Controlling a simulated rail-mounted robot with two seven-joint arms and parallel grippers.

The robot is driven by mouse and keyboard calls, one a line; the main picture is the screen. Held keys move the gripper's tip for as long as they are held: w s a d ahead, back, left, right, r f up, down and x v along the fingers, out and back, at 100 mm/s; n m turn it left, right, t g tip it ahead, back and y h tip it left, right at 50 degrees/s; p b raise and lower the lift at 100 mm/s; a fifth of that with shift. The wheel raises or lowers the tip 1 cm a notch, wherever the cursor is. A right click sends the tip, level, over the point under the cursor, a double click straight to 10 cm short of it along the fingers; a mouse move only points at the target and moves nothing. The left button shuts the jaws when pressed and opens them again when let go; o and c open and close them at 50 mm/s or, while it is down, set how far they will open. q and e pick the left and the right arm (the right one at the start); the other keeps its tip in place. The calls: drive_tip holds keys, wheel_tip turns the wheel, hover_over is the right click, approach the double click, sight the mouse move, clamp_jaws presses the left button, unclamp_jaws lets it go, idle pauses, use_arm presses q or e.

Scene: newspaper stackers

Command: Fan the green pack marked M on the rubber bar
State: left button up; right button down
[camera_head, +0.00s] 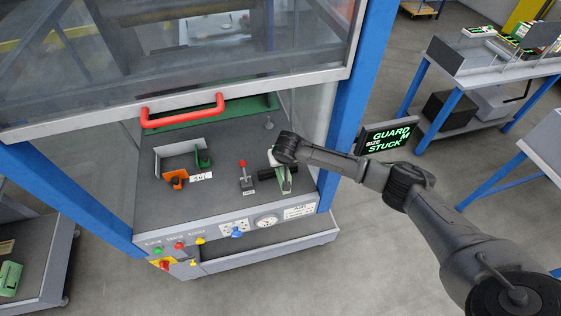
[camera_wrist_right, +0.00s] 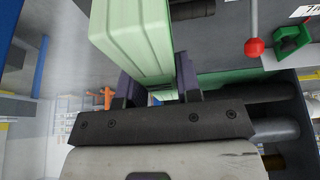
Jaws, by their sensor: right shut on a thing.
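My right gripper (camera_head: 283,168) is over the right part of the machine's grey deck, beside a short black bar (camera_head: 266,173) that may be the rubber bar. In the right wrist view its two dark fingers (camera_wrist_right: 160,88) are shut on a pale green pack (camera_wrist_right: 132,38), one on each side. The pack also shows below the gripper in the head view (camera_head: 286,183). No M mark can be read on the pack. A dark ribbed bar (camera_wrist_right: 192,9) lies beside the pack in the wrist view. My left gripper is not in view.
A red-knobbed lever (camera_head: 242,165) stands left of the gripper. Orange (camera_head: 174,179) and green (camera_head: 203,158) clamps sit further left. The clear guard with its red handle (camera_head: 183,111) is above the deck's back. A screen (camera_head: 388,136) reads "GUARD STUCK" and "SIZE M".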

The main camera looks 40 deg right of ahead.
drive_tip(key=shift+f, duration=0.55)
drive_tip(key=shift+w, duration=0.2)
idle(0.4)
drive_tip(key=shift+w+d, duration=0.2)
drive_tip(key=shift+w, duration=0.15)
drive_tip(key=shift+w+d, duration=0.1)
drive_tip(key=shift+w, duration=0.1)
drive_tip(key=shift+w+d, duration=0.2)
drive_tip(key=shift+w, duration=0.25)
drive_tip(key=shift+w+d+f, duration=0.1)
drive_tip(key=shift+w, duration=0.1)
drive_tip(key=shift+w+d+f, duration=0.1)
drive_tip(key=shift+w+d, duration=0.1)
drive_tip(key=shift+w, duration=0.05)
